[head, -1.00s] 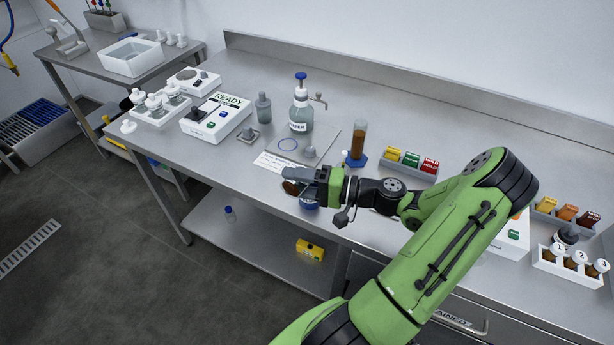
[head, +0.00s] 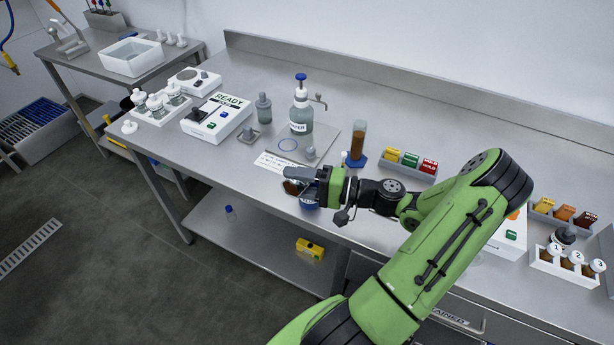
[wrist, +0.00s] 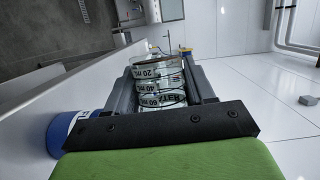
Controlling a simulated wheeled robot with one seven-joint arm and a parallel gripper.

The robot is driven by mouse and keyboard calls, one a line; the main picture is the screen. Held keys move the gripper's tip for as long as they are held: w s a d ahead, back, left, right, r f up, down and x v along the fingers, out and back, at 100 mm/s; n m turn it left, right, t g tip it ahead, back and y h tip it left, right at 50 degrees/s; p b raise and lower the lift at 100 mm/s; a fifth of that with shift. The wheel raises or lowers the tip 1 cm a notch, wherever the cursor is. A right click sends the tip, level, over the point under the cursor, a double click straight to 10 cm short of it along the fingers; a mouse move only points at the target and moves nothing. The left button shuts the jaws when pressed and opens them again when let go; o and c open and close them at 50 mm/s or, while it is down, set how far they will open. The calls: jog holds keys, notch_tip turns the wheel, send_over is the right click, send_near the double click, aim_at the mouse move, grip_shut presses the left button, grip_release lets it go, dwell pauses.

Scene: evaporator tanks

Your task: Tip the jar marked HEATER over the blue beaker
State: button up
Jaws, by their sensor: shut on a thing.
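My gripper (head: 303,182) is shut on a clear jar with marked lines, held over the front part of the bench. In the wrist view the jar (wrist: 158,82) sits between the two fingers, with volume marks and a partly hidden label ending in "TER". In the head view little of the jar (head: 291,188) shows, brownish, beside the fingers. The blue beaker (head: 309,204) stands just below my gripper, partly hidden by it; its blue side also shows at the left of the wrist view (wrist: 68,134). I cannot see any liquid pouring.
A WATER bottle (head: 301,115) with a blue top stands behind on a plate. A tall cylinder of brown liquid (head: 358,142) is right of it. A READY device (head: 216,118) is to the left. A white rack of jars (head: 567,265) is at the right.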

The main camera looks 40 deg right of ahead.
jog(key=shift+r+p, duration=0.15)
jog(key=shift+p, duration=0.2)
dwell(0.6)
dwell(0.9)
jog(key=shift+a+f+n+g+h+b, duration=0.2)
jog(key=shift+f+n+b, duration=0.2)
jog(key=shift+n+b, duration=0.25)
jog(key=shift+a+f+n+g+h+b, duration=0.1)
jog(key=shift+f+n+g+h+b, duration=0.1)
jog(key=shift+f+n+b, duration=0.3)
jog(key=shift+f+n+h+b, duration=0.3)
jog(key=shift+n+h+b, duration=0.2)
jog(key=shift+n+b, duration=0.55)
jog(key=shift+f+n+g+h+b, duration=0.25)
jog(key=shift+f+n+h+b, duration=0.15)
jog(key=shift+n+b, duration=0.5)
jog(key=shift+f+n+g+h+b, duration=0.25)
jog(key=shift+f+n+h+b, duration=0.25)
jog(key=shift+b, duration=0.65)
jog(key=shift+d+f+n+b, duration=0.2)
jog(key=shift+n+b, duration=0.3)
jog(key=shift+b, duration=0.3)
jog(key=shift+r, duration=0.1)
jog(key=shift+r+h, duration=0.1)
jog(key=shift+h, duration=0.2)
